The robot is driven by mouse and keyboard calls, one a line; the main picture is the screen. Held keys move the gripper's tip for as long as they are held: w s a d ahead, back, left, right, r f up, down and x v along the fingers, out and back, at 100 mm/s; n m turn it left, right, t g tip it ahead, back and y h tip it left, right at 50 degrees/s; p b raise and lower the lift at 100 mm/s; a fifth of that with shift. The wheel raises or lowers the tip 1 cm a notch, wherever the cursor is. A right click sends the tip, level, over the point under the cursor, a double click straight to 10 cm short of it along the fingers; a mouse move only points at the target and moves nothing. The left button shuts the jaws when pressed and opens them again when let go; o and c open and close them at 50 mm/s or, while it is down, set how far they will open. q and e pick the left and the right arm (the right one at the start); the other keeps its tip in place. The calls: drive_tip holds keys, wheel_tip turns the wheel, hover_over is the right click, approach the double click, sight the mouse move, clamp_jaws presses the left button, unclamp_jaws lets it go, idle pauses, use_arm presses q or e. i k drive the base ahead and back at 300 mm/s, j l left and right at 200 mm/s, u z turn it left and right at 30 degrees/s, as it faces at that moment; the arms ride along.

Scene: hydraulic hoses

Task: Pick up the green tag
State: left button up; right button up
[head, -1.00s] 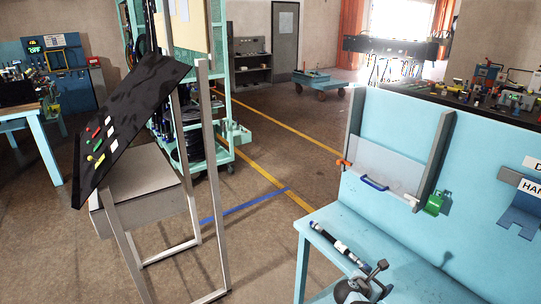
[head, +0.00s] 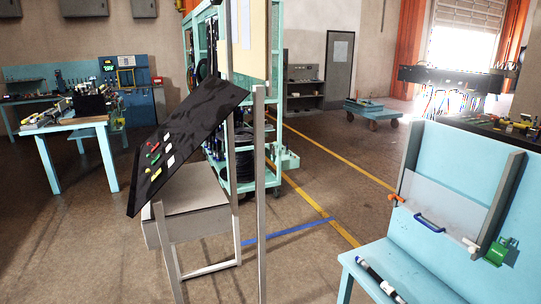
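The green tag (head: 155,158) is a small strip on a tilted black board (head: 196,130), left of the centre of the head view. It lies among several other small tags in red, yellow and white. At this distance its exact edges are hard to make out. Neither of my grippers is in view.
The board stands on a metal frame with a grey box (head: 190,212) and upright posts (head: 260,190). A light blue bench (head: 385,262) with a green lock-like object (head: 497,250) is at the right. A blue workbench (head: 75,136) stands at the left. Floor is open between.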

sight(497, 252)
drive_tip(key=z, duration=1.15)
drive_tip(key=i+j+z, duration=0.25)
drive_tip(key=z, duration=0.25)
drive_tip(key=i+j+z, duration=0.15)
drive_tip(key=j+z, duration=0.3)
drive_tip(key=i+j+z, duration=0.1)
drive_tip(key=j, duration=0.2)
drive_tip(key=i+j+z, duration=0.15)
drive_tip(key=j, duration=0.2)
drive_tip(key=j+z, duration=0.1)
drive_tip(key=j, duration=0.25)
drive_tip(key=i+j, duration=0.1)
drive_tip(key=j, duration=0.6)
drive_tip(key=i+j, duration=0.15)
drive_tip(key=j, duration=0.25)
drive_tip(key=z, duration=0.05)
